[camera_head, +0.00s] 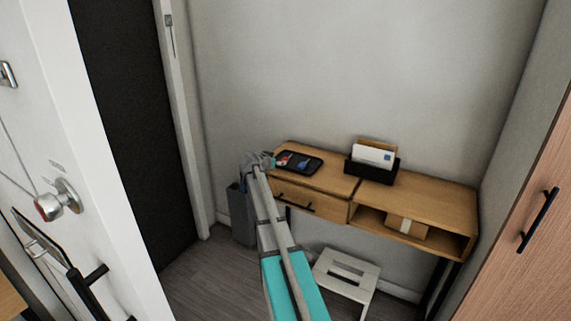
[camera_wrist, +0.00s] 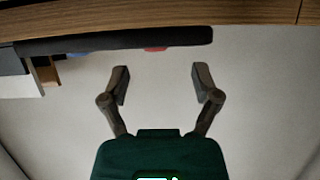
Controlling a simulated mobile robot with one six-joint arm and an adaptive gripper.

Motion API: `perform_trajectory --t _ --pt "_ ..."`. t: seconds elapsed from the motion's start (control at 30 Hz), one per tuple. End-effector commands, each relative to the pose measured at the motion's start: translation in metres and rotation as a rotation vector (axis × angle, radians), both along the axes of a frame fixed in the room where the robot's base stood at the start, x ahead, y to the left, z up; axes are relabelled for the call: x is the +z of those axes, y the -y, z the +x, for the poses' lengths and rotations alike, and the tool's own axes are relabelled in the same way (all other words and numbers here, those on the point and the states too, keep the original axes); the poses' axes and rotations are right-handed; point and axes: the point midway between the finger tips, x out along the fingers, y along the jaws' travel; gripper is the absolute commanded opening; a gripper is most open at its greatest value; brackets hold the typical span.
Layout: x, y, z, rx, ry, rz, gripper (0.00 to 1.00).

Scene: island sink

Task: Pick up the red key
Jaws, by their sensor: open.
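The red key (camera_head: 283,160) lies in a black tray (camera_head: 314,162) on the left part of the wooden console table. In the wrist view only a thin red sliver (camera_wrist: 155,49) shows at the edge of the dark tray (camera_wrist: 115,44). That view looks upside down, with the table along the top. My gripper (camera_head: 270,161) is at the left end of the tray, close to the key. Its two fingers (camera_wrist: 161,80) are apart with nothing between them, and the red sliver lies just beyond the gap. The key's full shape is hidden in the wrist view.
A blue item (camera_head: 303,164) lies beside the key in the tray. A black letter holder (camera_head: 371,174) with envelopes stands to the right on the table (camera_head: 432,192). A drawer (camera_head: 306,199) is below the tray. A white stool (camera_head: 346,272) stands on the floor. The wall is close behind.

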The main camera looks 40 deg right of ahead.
Motion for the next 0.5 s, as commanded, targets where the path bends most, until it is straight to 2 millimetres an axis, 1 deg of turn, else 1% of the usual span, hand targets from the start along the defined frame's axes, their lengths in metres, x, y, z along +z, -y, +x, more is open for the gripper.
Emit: perform_trajectory --t 0.37,0.5 --pt "-0.0006 0.0011 0.0009 0.001 0.000 0.000 0.80" --pt "-0.0031 0.0070 0.0034 0.001 0.000 0.000 0.80"
